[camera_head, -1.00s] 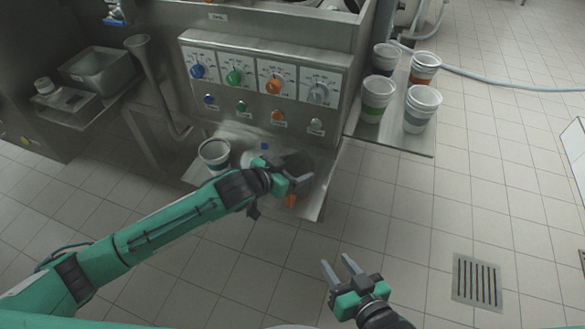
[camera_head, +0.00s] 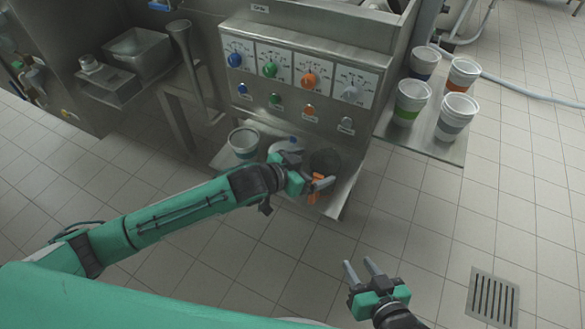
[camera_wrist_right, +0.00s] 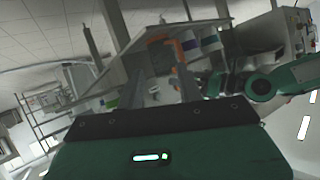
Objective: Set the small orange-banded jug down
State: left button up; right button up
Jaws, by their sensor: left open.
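The small jug (camera_head: 325,159) shows a dark open top and an orange handle (camera_head: 315,190). It appears upright on the metal drip shelf (camera_head: 225,158) below the dials. My left gripper (camera_head: 322,184) is open at the handle, partly covering the jug. I cannot tell whether the fingers touch the handle. My right gripper (camera_head: 361,268) is open and empty, over the floor to the lower right. In the right wrist view an orange bent shape (camera_wrist_right: 158,39) shows beyond the fingers, probably the handle.
Several banded cups, including an orange-banded one (camera_head: 463,73), stand on the right side shelf (camera_head: 437,147). Dials and buttons line the panel (camera_head: 300,72) behind.

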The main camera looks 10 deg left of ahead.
pick_arm(q)
jog(key=p+v, duration=0.1)
jog(key=v, duration=0.7)
jog(key=s+d+f+n, duration=0.2)
jog(key=s+d, duration=0.1)
jog(key=s, duration=0.5)
jog(key=s+a+f+n+y, duration=0.4)
jog(key=s+a, duration=0.3)
jog(key=s, duration=0.3)
jog(key=shift+s+f+y, duration=0.3)
jog(key=shift+f+y, duration=0.25)
jog(key=shift+y, duration=0.15)
pick_arm(e)
jog(key=shift+s+d+f+g+h, duration=0.1)
jog(key=shift+s+d+g+h, duration=0.1)
jog(key=shift+d+g+h, duration=0.35)
jog(key=shift+s+d+g+h, duration=0.15)
jog(key=shift+d+g, duration=0.2)
jog(key=shift+d, duration=0.5)
